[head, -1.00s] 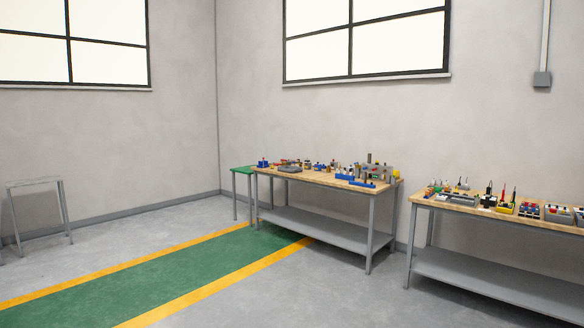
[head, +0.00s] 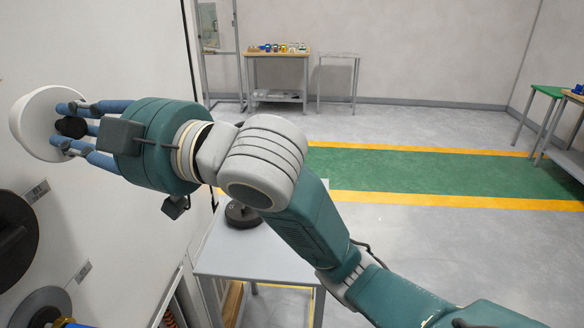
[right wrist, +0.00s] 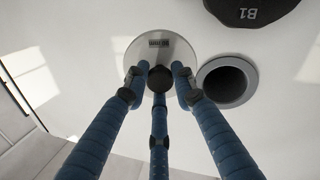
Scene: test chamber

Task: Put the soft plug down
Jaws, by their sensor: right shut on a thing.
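The soft plug looks like a pale round disc (head: 33,124) with a dark knob (head: 71,127) at its middle. It is at the upper left of the head view, in front of the white wall. My right gripper (head: 62,127) has its blue fingers shut around the knob. In the right wrist view the disc (right wrist: 160,47) has a small dark label, and the fingers (right wrist: 160,74) close on the knob. The disc overlaps the white wall, and I cannot tell whether they touch. My left gripper is not in view.
A small grey table (head: 254,259) under my right arm bears a dark round object (head: 241,214). Open floor (head: 450,250) lies to the right.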

